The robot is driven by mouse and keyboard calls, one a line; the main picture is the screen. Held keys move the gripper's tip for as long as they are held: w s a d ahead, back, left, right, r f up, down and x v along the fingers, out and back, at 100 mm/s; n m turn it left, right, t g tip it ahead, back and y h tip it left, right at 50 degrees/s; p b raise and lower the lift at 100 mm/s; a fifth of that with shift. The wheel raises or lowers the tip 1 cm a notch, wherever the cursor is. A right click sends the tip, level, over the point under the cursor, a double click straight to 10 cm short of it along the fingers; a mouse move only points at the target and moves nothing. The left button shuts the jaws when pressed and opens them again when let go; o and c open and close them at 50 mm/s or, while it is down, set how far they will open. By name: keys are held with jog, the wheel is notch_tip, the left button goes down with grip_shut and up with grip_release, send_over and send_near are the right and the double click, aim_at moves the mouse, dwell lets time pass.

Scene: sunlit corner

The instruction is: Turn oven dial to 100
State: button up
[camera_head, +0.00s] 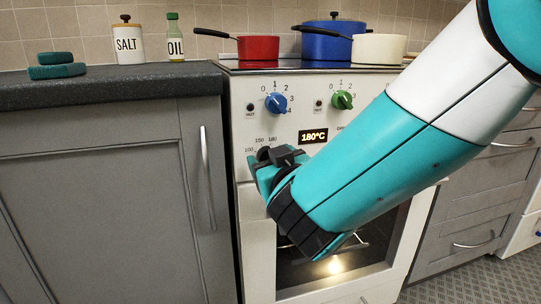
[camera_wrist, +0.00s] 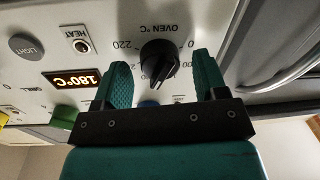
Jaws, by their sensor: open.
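The oven dial (camera_wrist: 159,62) is a black knob marked OVEN °C in the wrist view, which shows the panel upside down. My gripper (camera_wrist: 162,75) is open, with one teal finger on each side of the dial and gaps visible between. In the head view my gripper (camera_head: 266,168) is at the oven's front panel, and the arm and gripper hide most of the dial and part of its scale. The display (camera_head: 313,136) reads 180°C; it also shows in the wrist view (camera_wrist: 77,79).
Above are a blue knob (camera_head: 275,103) and a green knob (camera_head: 342,100). A red pan (camera_head: 258,48), a blue pot (camera_head: 327,45) and a cream pan (camera_head: 378,49) stand on the hob. The oven window is lit below. A grey cabinet (camera_head: 100,190) with a vertical handle adjoins at left.

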jog(key=c, duration=0.9)
jog(key=shift+n, duration=0.3)
jog(key=shift+a+n+h+p, duration=0.1)
jog(key=shift+n+h+p, duration=0.25)
jog(key=shift+n+p, duration=2.8)
jog(key=shift+a+n+h+p, duration=0.25)
jog(key=shift+n+p, duration=1.05)
jog(key=shift+n, duration=3.65)
jog(key=shift+d, duration=0.15)
jog(key=shift+f, duration=0.1)
